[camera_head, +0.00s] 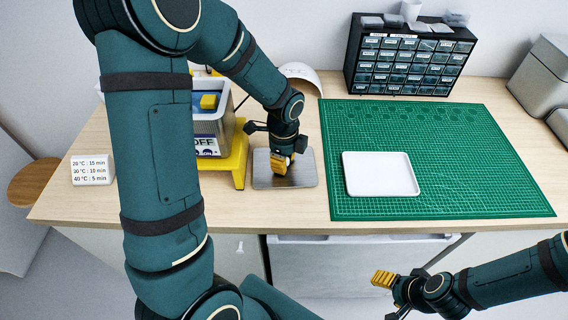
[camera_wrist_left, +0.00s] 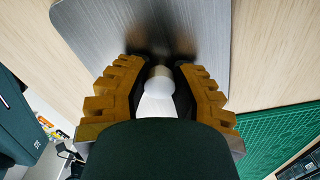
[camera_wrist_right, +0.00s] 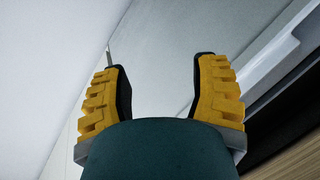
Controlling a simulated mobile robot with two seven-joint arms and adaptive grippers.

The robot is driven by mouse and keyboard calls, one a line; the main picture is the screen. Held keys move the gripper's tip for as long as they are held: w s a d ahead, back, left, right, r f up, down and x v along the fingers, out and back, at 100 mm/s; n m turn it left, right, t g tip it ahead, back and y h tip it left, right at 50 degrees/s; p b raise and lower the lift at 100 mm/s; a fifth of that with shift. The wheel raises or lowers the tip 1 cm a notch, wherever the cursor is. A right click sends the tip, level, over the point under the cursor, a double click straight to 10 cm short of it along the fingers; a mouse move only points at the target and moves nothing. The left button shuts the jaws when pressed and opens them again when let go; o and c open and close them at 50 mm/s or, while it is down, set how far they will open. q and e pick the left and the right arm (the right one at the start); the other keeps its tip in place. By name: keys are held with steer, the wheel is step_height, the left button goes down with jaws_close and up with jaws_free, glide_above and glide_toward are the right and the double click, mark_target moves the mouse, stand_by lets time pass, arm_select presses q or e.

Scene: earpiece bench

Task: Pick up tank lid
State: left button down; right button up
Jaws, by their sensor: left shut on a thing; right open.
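The tank lid is a flat brushed-metal plate (camera_head: 304,174) with rounded corners, lying on the bench between the yellow stand and the green mat. My left gripper (camera_head: 284,170) points down over its middle. In the left wrist view the lid (camera_wrist_left: 205,25) lies below the fingers, and its pale round knob (camera_wrist_left: 159,78) sits between the fingertips. The left gripper is shut on this knob. The lid looks flat on the wood; any small gap under it cannot be told. My right gripper (camera_head: 384,291) is open and empty, in front of the bench and below its top.
The tank (camera_head: 225,105) stands on a yellow stand (camera_head: 239,165) left of the lid, partly behind my left arm. A white tray (camera_head: 381,174) lies on the green mat (camera_head: 470,190). A drawer cabinet (camera_head: 410,62) stands behind. A time card (camera_head: 92,170) is at left.

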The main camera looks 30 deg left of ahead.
arm_select(q)
step_height(320, 180, up, 18)
steer(key=p, duration=0.3)
steer(key=shift+p, duration=0.35)
